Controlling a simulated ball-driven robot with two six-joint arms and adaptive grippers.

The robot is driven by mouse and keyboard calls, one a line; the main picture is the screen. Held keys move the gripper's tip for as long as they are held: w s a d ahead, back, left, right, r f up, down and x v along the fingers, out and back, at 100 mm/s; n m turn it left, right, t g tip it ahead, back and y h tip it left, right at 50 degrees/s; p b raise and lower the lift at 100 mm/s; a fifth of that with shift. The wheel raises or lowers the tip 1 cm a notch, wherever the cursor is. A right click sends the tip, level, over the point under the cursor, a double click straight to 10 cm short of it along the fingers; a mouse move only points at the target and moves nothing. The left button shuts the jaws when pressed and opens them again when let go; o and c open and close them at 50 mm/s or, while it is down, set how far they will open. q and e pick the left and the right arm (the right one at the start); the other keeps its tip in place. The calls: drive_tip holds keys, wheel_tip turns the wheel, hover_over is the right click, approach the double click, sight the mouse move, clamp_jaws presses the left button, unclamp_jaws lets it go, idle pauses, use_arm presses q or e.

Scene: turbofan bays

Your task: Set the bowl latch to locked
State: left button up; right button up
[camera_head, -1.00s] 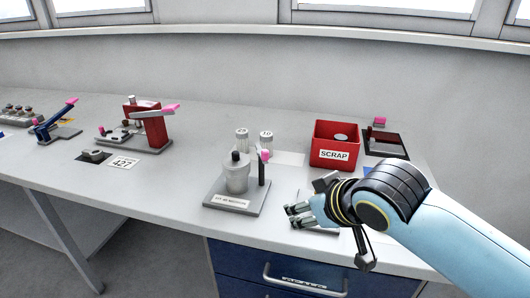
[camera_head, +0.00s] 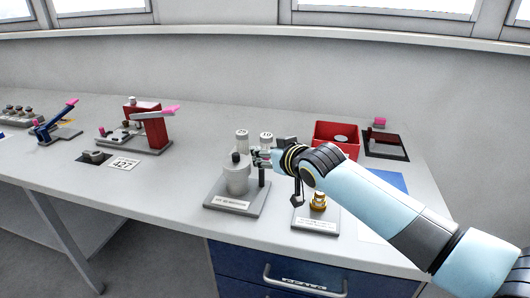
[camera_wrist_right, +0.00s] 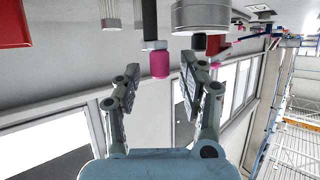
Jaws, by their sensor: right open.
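The grey bowl (camera_head: 237,178) stands upright on a flat grey base plate (camera_head: 236,205) with a label. A thin black post (camera_head: 262,176) rises at its right side. In the right wrist view, a pink knob (camera_wrist_right: 160,64) sits at the end of the black stem (camera_wrist_right: 150,22), beside the grey bowl (camera_wrist_right: 201,15). My right gripper (camera_head: 257,157) is at the top of the post and hides the knob in the head view. In the wrist view its open fingers (camera_wrist_right: 158,84) stand either side of the knob line, with no clear contact. My left gripper is out of view.
Two pale jars (camera_head: 266,138) stand just behind the gripper. A red bin (camera_head: 337,132) stands behind my right wrist. A small brass part (camera_head: 318,201) is on a labelled plate below my forearm.

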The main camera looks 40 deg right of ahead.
drive_tip(key=shift+w+f, duration=0.25)
drive_tip(key=shift+w, duration=0.35)
clamp_jaws()
drive_tip(key=shift+d, duration=0.1)
